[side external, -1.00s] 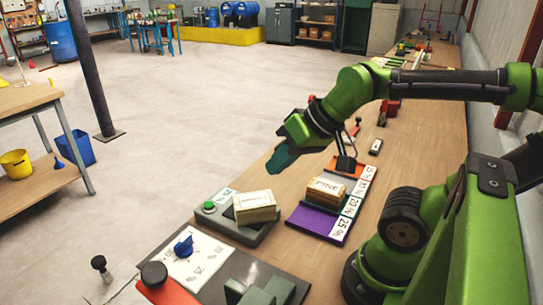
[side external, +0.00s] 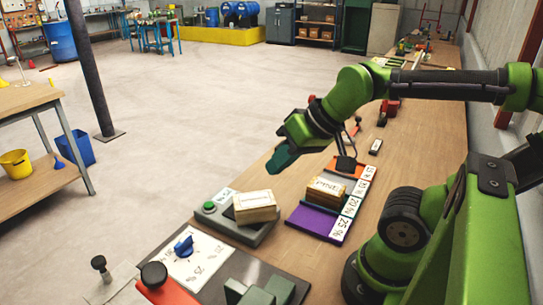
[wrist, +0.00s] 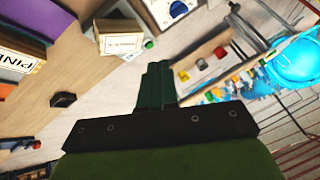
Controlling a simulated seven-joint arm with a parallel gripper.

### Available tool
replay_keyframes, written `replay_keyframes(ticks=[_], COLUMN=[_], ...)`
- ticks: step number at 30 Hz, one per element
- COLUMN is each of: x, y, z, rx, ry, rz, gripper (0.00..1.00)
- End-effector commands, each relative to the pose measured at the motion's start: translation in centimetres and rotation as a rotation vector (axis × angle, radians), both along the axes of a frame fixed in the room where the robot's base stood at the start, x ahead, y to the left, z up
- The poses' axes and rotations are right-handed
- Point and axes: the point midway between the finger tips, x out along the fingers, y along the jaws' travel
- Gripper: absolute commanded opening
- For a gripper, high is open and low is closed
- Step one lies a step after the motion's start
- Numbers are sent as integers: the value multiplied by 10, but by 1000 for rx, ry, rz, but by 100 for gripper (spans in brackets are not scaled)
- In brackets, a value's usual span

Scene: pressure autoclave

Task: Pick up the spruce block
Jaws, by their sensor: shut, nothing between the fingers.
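A pale wooden block (side external: 255,206) sits on a grey device with a green button; its longer label is too small to read for sure, and it also shows in the wrist view (wrist: 118,28). A second wooden block (side external: 326,188) lies on the coloured strip, and its label reads PINE in the wrist view (wrist: 18,62). I cannot confirm which one is spruce, though the first is not marked PINE. My gripper (side external: 280,160) is shut and empty, in the air above and beyond both blocks; its teal fingers (wrist: 157,84) are together in the wrist view.
The grey device (side external: 228,225) stands near the bench's left edge. The coloured strip (side external: 318,224) carries number cards along its right side. A dial panel with a blue knob (side external: 183,246) is at the front. A small dark-and-white object (side external: 376,146) lies farther back on the bench.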

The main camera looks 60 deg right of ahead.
Motion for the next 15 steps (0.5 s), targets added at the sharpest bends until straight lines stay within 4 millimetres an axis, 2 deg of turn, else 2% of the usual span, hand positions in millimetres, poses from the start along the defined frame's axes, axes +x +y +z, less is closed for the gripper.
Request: replay_keyframes(ticks=[13, 15], x=[0, 0], y=[0, 0], z=[0, 0], rx=[0, 0], ry=[0, 0], rz=[0, 0], gripper=[0, 11])
